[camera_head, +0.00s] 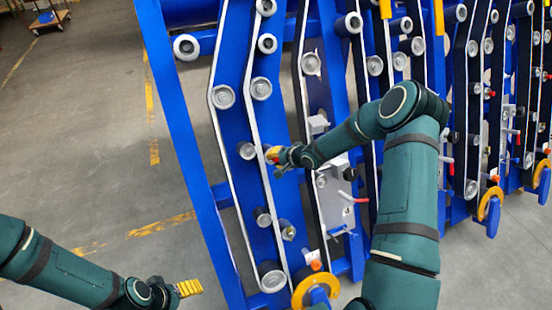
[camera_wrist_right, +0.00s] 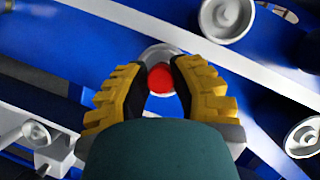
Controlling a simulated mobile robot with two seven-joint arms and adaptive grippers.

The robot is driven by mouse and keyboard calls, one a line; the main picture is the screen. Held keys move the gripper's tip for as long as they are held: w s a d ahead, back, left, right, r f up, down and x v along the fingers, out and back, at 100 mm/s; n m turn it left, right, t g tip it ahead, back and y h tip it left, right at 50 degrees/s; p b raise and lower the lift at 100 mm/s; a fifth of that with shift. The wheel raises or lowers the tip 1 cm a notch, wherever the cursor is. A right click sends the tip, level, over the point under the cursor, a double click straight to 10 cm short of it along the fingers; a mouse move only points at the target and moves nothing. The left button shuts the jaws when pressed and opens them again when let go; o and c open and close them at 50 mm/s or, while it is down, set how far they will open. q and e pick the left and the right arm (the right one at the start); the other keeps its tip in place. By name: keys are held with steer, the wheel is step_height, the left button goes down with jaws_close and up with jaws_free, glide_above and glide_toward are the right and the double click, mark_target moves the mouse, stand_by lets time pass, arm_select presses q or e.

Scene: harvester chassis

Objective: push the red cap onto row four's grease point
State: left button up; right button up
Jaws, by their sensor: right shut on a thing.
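My right gripper (camera_head: 272,154) reaches to the blue and white rows in the middle of the head view. In the right wrist view its yellow ribbed fingers (camera_wrist_right: 160,74) are shut on the red cap (camera_wrist_right: 161,78), which shows between the fingertips. A round pale metal part (camera_wrist_right: 154,54) lies right behind the cap, against a blue row panel. Whether the cap touches it cannot be told. I cannot make out which part is row four's grease point. My left gripper (camera_head: 189,288) hangs low over the floor at the left, away from the rows; its finger gap does not show clearly.
Grey rollers (camera_head: 222,97) stick out along the white-edged rows around my right gripper; another roller (camera_wrist_right: 227,17) is near it in the wrist view. A red lever (camera_head: 352,197) and an orange ring (camera_head: 315,290) stand to the right and below. The floor (camera_head: 90,130) at left is mostly clear.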

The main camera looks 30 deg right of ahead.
arm_select(q)
steer(key=shift+r+p, duration=0.45)
steer(key=shift+r, duration=0.1)
arm_select(e)
steer(key=shift+s+r, duration=0.45)
steer(key=shift+s, duration=0.3)
steer(key=shift+s+r, duration=0.45)
steer(key=shift+s, duration=0.3)
arm_select(q)
steer(key=shift+w, duration=0.15)
steer(key=shift+w+a, duration=0.1)
steer(key=shift+w, duration=0.25)
arm_select(e)
steer(key=shift+w+f, duration=0.5)
steer(key=shift+w, duration=0.35)
arm_select(q)
steer(key=shift+r+p, duration=0.35)
steer(key=shift+p, duration=0.05)
steer(key=shift+f+b, duration=0.35)
arm_select(e)
steer(key=shift+w+f, duration=0.3)
steer(key=shift+w, duration=0.2)
steer(key=shift+w+f, duration=0.25)
steer(key=shift+w, duration=0.2)
steer(key=o, duration=0.8)
steer(key=shift+d, duration=0.1)
